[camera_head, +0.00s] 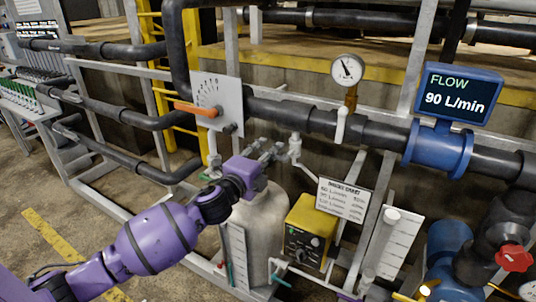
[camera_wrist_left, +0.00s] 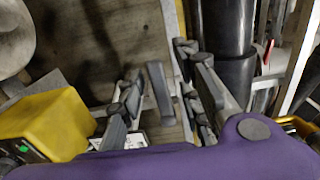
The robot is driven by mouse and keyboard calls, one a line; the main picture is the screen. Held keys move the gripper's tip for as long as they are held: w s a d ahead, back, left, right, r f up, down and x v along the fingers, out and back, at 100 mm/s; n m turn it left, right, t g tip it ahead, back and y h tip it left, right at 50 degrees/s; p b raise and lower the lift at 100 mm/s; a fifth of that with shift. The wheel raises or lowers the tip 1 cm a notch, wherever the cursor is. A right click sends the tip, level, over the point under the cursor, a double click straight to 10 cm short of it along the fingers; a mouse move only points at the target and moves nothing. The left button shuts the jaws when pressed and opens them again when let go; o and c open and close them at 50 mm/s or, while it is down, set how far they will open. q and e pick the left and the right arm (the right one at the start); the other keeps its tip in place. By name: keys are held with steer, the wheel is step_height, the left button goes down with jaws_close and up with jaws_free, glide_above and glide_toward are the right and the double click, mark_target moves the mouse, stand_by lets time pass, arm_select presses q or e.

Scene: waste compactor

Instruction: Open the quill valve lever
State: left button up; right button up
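An orange lever (camera_head: 198,108) lies nearly level across a white plate (camera_head: 218,105) with a printed scale, on the dark pipe. No label shows which handle is the quill valve lever. My left gripper (camera_head: 272,151) is below and right of the orange lever and apart from it, just left of a small white pipe fitting (camera_head: 295,147). In the left wrist view the two fingers (camera_wrist_left: 162,100) are spread. A grey bar (camera_wrist_left: 159,90) shows between them; I cannot tell what it is or whether it is touched. My right gripper is out of view.
A gauge (camera_head: 347,70) with a white handle (camera_head: 341,125) and a blue flow meter (camera_head: 440,148) reading 90 L/min sit along the pipe. A grey tank (camera_head: 262,235) and a yellow box (camera_head: 306,232) stand below. Floor is clear at left.

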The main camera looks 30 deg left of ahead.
arm_select(q)
steer(key=shift+w, duration=0.15)
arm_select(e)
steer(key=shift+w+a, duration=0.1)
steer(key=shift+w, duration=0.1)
arm_select(q)
jaws_close()
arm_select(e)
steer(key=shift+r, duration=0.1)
